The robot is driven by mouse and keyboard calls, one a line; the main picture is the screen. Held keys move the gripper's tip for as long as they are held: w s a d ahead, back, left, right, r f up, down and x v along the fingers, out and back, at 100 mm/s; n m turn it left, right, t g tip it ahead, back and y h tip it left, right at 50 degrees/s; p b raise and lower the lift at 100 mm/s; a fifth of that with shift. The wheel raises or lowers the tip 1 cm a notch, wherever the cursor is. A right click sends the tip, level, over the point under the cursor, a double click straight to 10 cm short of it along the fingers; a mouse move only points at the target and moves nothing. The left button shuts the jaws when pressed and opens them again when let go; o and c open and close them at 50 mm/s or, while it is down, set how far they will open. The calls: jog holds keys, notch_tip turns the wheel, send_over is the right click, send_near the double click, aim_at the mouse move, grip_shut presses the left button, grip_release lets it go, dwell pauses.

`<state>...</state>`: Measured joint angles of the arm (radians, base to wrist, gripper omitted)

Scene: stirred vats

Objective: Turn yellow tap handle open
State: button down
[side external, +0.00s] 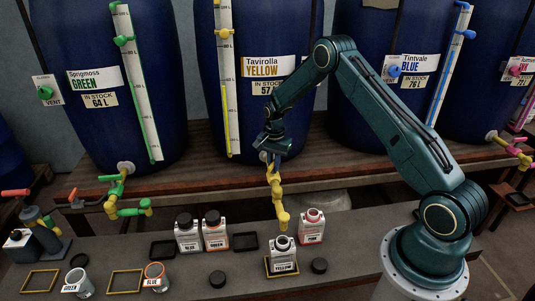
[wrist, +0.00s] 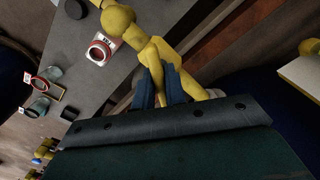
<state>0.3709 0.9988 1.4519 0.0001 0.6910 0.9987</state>
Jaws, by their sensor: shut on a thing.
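The yellow tap (side external: 274,185) hangs at the front of the blue vat labelled Tavirolla YELLOW (side external: 263,68). Its spout points down above the open white bottle labelled YELLOW (side external: 282,256). My gripper (side external: 268,150) is at the top of the tap and partly hides it. In the wrist view, the blue fingers of my gripper (wrist: 161,84) are shut on the yellow tap handle (wrist: 153,62), which shows between them. The rounded yellow tap end (wrist: 117,21) lies beyond the fingers. The handle's exact angle is hard to tell.
A green tap (side external: 118,192) is on the left vat. Capped white BLUE (side external: 187,235) and GREEN (side external: 215,233) bottles stand left of the YELLOW bottle; an open PINK bottle (side external: 312,226) stands to its right. Loose black caps (side external: 319,265) lie on the bench.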

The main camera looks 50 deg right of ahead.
aim_at(273, 161)
jog(key=n, duration=0.6)
jog(key=shift+n, duration=0.3)
dwell(0.4)
jog(key=c, duration=1.4)
grip_release()
jog(key=shift+c, duration=0.2)
jog(key=shift+r, duration=0.15)
notch_tip(273, 161, up, 14)
jog(key=shift+f, duration=0.2)
jog(key=shift+r, duration=0.1)
